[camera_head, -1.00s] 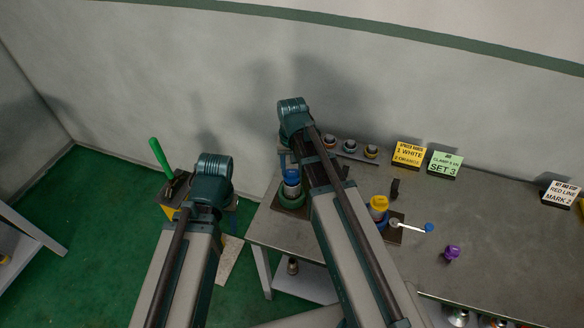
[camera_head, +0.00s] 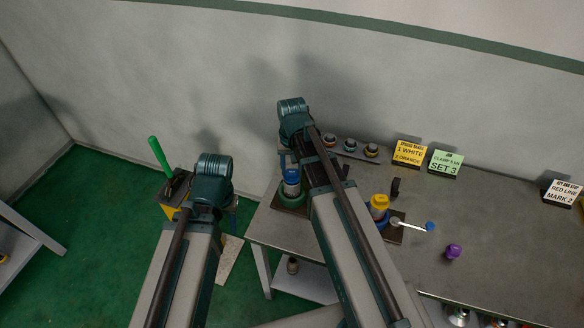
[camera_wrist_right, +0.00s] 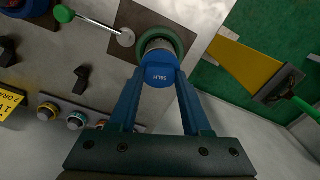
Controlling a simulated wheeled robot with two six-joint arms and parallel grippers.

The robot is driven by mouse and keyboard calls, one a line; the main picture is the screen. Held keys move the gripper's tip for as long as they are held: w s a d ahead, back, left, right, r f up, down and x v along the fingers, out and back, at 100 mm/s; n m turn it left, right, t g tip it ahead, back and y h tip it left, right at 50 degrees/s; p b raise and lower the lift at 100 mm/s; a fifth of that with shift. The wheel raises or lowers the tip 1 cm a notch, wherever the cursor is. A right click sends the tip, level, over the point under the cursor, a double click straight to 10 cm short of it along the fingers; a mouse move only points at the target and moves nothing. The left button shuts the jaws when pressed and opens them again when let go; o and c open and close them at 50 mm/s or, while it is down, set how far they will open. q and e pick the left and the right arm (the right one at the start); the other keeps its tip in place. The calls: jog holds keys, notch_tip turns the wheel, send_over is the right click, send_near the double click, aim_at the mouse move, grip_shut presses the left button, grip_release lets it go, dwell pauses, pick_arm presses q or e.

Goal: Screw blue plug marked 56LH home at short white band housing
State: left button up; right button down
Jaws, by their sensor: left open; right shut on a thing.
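The blue plug marked 56LH (camera_wrist_right: 160,74) is between the fingers of my right gripper (camera_wrist_right: 161,84), which is shut on it. The plug sits at the mouth of a housing with a pale band (camera_wrist_right: 157,46), in line with it. A green ring (camera_wrist_right: 174,36) surrounds the housing's base. How deep the plug sits cannot be told. In the head view the blue plug (camera_head: 291,176) shows above the pale band (camera_head: 291,190) and green ring (camera_head: 297,200), beside my right arm. My left gripper (camera_head: 232,206) is open, largely hidden behind its own arm, away from the bench.
A yellow-capped blue housing (camera_head: 379,207) stands right of my right arm, with a blue-tipped lever (camera_head: 429,227) beside it. A purple piece (camera_head: 453,251) lies on the bench. Several ringed fittings (camera_head: 350,146) and signs (camera_head: 409,153) line the back.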

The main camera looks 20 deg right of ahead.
aim_at(292, 172)
jog(key=shift+f+b, duration=0.35)
jog(key=shift+f, duration=0.05)
jog(key=shift+c, duration=1.4)
grip_release()
jog(key=shift+r, duration=0.1)
notch_tip(292, 172, up, 14)
jog(key=p, duration=1.4)
jog(key=s+a+f+n+b, duration=0.3)
jog(key=s+a+f+b, duration=0.2)
jog(key=s, duration=0.2)
jog(key=s+a+f+n+h+b, duration=0.1)
jog(key=s+a+f+n+b, duration=0.2)
jog(key=s+a+f+b, duration=0.2)
jog(key=shift+s+a+n, duration=0.25)
jog(key=shift+s+n, duration=0.05)
jog(key=shift+s, duration=0.85)
jog(key=shift+c, duration=0.2)
